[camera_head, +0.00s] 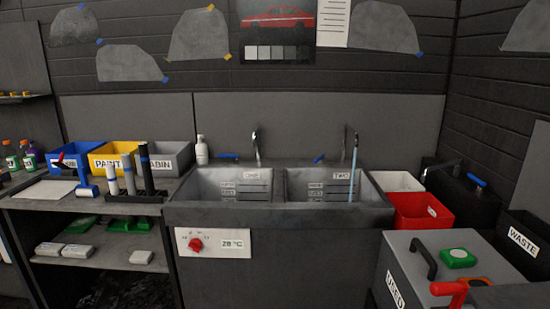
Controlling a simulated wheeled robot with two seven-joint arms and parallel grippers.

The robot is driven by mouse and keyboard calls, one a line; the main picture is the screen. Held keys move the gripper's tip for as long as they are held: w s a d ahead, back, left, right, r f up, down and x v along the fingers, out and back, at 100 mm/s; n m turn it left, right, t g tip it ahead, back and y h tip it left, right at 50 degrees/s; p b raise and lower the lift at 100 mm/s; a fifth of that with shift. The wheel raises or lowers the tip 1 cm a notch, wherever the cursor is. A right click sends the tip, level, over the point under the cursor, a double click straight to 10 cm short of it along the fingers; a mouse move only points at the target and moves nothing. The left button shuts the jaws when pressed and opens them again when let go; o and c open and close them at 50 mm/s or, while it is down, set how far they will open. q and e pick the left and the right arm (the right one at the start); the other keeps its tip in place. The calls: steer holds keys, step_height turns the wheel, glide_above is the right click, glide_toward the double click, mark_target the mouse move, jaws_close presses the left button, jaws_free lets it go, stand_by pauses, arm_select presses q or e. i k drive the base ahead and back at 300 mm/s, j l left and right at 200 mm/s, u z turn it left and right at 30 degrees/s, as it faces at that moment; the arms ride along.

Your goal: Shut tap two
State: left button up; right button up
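The double sink (280,215) stands against the back wall with two basins. The right basin carries a label reading TWO (343,176). Tap two (344,145) rises behind this basin, and a thin pale-blue stream (353,170) falls from it into the basin. A small blue lever (319,158) sits on the sink's back ledge, left of tap two's spout. The left basin's tap (256,145) shows no stream, and a bluish lever (228,157) lies left of it. Neither of my grippers is in view.
A red bin (420,211) and a white bin (397,181) stand right of the sink. Another tap with a blue lever (476,180) is farther right. A grey USED box (398,265) is at front right. Left, a bench holds rollers and open bins (165,158).

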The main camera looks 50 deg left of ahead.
mark_target(321, 159)
steer(key=u, duration=1.4)
steer(key=i+j+z, duration=0.3)
steer(key=i+j, duration=0.15)
steer(key=i, duration=0.3)
steer(key=i+j+z, duration=0.3)
steer(key=i+j, duration=0.35)
steer(key=i, duration=0.05)
